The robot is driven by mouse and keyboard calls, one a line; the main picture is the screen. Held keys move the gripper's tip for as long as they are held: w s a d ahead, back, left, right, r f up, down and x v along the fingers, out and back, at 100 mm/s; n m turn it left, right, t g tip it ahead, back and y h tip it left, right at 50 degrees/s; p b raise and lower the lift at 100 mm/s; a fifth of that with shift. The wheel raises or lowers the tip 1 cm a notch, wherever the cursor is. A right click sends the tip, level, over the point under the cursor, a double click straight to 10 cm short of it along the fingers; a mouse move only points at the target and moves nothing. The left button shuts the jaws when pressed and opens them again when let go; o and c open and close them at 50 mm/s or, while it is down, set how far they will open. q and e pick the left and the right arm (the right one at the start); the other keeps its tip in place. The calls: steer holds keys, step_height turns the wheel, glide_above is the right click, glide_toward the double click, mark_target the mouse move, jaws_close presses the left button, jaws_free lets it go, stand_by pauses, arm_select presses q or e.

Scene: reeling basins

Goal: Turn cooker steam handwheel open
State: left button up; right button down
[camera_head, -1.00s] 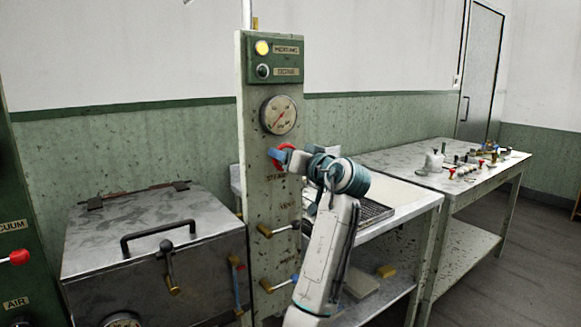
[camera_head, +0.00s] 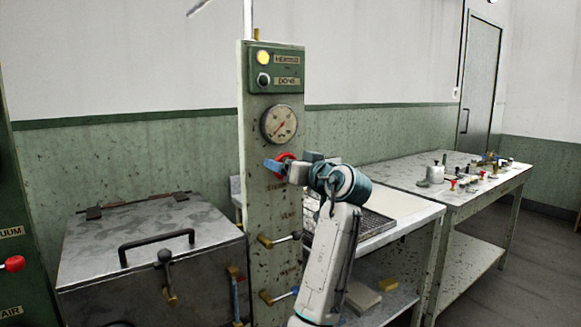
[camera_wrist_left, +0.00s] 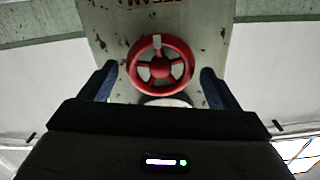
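The red steam handwheel (camera_head: 287,158) is on the front of the green-grey post, below the pressure gauge (camera_head: 279,124). In the left wrist view the wheel (camera_wrist_left: 160,66) shows its rim, spokes and hub. My left gripper (camera_head: 293,162) is at the wheel. Its two blue fingers are open, one on each side of the wheel. In the wrist view (camera_wrist_left: 155,88) a gap shows between each finger and the rim. In the head view the gripper hides part of the wheel. My right gripper is not in view.
Lever valves (camera_head: 279,239) stick out of the post below the wheel. A metal cooker box (camera_head: 150,245) with a lid handle stands to the left. A table (camera_head: 400,212) and a bench with small items (camera_head: 470,206) stand to the right. A red knob (camera_head: 14,263) is at the far left.

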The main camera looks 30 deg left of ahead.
arm_select(q)
steer(key=shift+f, duration=0.1)
steer(key=b+v, duration=0.1)
steer(key=v, duration=0.9)
steer(key=shift+d, duration=0.4)
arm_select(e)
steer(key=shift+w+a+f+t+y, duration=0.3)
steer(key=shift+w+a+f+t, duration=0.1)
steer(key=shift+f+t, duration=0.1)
arm_select(q)
steer(key=shift+s, duration=0.1)
